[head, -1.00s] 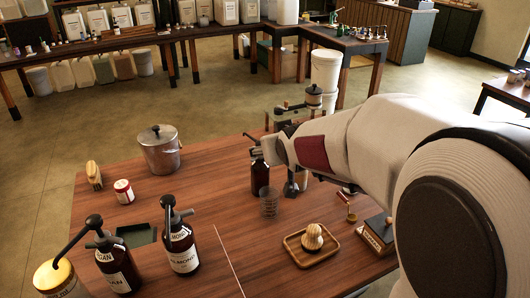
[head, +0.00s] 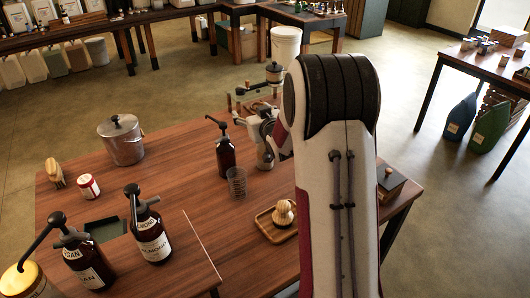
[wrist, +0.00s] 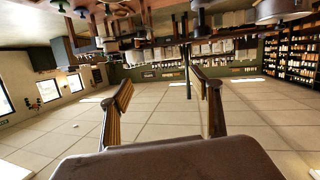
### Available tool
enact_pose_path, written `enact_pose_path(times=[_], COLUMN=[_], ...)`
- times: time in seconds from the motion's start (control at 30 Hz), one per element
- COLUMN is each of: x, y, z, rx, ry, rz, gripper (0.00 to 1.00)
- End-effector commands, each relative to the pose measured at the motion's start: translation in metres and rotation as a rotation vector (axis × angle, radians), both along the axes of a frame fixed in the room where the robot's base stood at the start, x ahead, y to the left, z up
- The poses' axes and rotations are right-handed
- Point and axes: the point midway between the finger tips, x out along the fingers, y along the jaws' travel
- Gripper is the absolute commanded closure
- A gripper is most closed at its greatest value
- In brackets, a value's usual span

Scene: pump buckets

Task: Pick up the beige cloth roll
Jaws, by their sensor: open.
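I cannot make out a beige cloth roll for certain in either view. A small pale brown striped object (head: 284,212) sits on a square wooden tray (head: 266,226), partly beside my arm; whether it is cloth cannot be told. My gripper (wrist: 160,82) shows in the wrist view with its two fingers wide apart and nothing between them. The wrist view looks upside down across the room, over open floor. In the head view my arm stands in front of the table's right part, and the gripper's fingers cannot be made out.
Brown pump bottles (head: 152,240) stand at the table's front left; another (head: 225,158) stands near the middle with a clear cup (head: 237,183) beside it. A metal pot (head: 122,145), wooden brush (head: 54,173) and jar (head: 88,187) stand at left.

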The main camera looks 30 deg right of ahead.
Motion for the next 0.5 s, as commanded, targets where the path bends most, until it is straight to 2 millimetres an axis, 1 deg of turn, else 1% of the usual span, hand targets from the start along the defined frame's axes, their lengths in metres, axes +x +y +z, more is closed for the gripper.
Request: enact_pose_path(times=[0.03,0.23,0.5], x=[0.003,0.015,0.020], y=[-0.007,-0.028,-0.054], z=[-0.010,-0.034,-0.071], rx=[0.003,0.005,0.018], ry=[-0.012,-0.086,-0.185], rz=[0.001,0.013,0.031], gripper=[0.37,0.37,0.37])
